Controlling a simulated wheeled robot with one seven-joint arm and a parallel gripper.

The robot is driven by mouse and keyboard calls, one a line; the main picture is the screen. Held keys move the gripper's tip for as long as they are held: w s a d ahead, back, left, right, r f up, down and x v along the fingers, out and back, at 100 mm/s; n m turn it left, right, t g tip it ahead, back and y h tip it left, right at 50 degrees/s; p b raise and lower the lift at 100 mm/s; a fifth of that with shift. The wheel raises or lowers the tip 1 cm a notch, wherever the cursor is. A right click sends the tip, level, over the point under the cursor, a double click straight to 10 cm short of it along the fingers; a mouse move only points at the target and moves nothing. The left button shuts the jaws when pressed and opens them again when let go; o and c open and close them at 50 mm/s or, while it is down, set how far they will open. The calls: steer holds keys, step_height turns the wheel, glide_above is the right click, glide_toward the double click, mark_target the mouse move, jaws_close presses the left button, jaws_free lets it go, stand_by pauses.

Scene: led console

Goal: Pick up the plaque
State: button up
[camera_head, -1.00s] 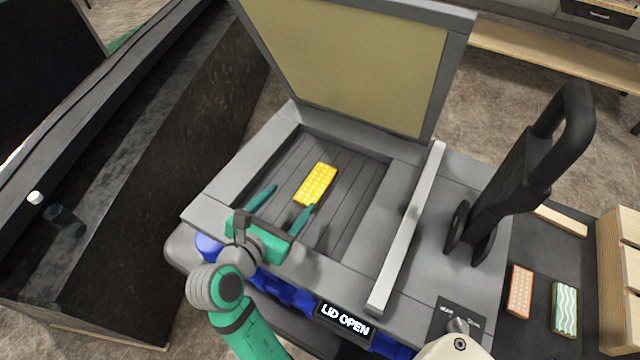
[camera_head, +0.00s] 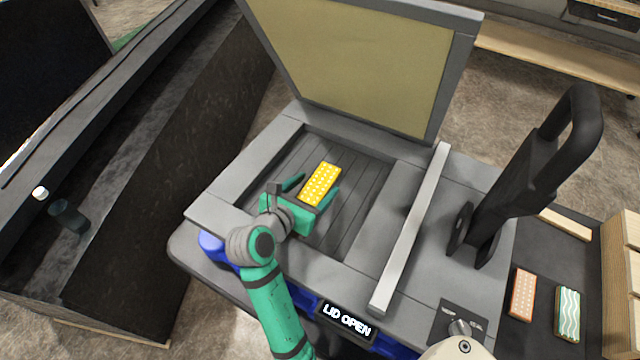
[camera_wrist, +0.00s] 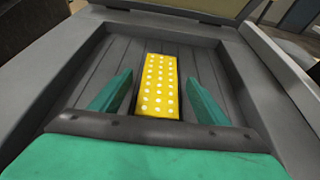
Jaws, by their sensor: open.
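The plaque is a yellow rectangular block with white dots (camera_head: 321,183). It lies on the slatted grey floor of the recessed bay in the console. In the wrist view the plaque (camera_wrist: 158,87) lies between the two green fingers, with a gap on each side. My gripper (camera_head: 312,188) is open and empty, with its fingers reaching over the bay on either side of the plaque's near part. In the wrist view my gripper (camera_wrist: 158,95) points along the plaque's length. I cannot tell how high the fingertips are above the floor.
The lid (camera_head: 350,60) stands open behind the bay. A pale bar (camera_head: 411,230) runs along the bay's right side, with a tall black handle (camera_head: 530,170) beyond. A "LID OPEN" display (camera_head: 346,319) is in front. An orange block (camera_head: 522,293) and a green wavy block (camera_head: 567,312) lie at right.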

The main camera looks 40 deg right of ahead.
steer(key=shift+w+d+f, duration=0.2)
steer(key=shift+d+f, duration=0.1)
steer(key=shift+d, duration=0.25)
steer(key=c, duration=1.2)
steer(key=shift+r, duration=0.1)
